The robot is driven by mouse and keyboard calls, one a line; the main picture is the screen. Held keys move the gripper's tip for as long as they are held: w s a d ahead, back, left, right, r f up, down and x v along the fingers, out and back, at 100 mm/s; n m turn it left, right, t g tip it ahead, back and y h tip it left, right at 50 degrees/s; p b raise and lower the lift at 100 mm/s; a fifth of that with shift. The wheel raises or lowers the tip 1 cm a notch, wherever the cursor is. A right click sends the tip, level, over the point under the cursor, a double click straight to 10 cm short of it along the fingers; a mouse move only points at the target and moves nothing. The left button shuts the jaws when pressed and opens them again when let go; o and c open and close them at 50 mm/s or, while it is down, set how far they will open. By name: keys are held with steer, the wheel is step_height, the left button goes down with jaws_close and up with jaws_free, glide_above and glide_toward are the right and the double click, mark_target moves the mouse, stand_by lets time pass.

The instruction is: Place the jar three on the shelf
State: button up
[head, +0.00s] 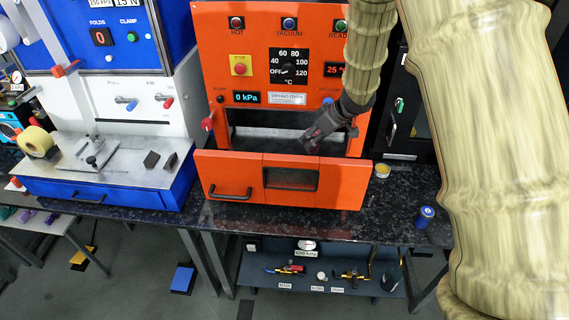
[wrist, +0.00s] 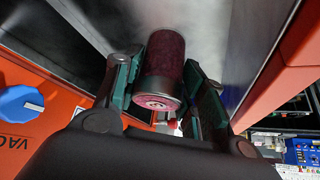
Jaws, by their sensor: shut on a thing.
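My gripper (head: 314,140) is at the open front of the orange drying oven (head: 222,60), above its lowered door (head: 228,170). In the wrist view my gripper's fingers are shut on a dark red jar (wrist: 168,58) with a metallic end, one green pad on each side of it. I cannot read a number on this jar.
A blue jar (head: 426,217) stands on the dark speckled counter (head: 400,200) at the right. A small yellow-topped container (head: 382,171) stands beside the oven door. A blue and white press (head: 120,110) stands to the left. A lower shelf (head: 335,283) holds valves.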

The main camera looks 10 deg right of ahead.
steer(key=shift+w+f+p, duration=0.1)
steer(key=shift+f+p, duration=0.35)
steer(key=shift+f, duration=4.8)
steer(key=shift+f, duration=0.1)
steer(key=o, duration=1.1)
steer(key=shift+b+v, duration=0.65)
steer(key=shift+v, duration=3.2)
steer(key=shift+a, duration=0.15)
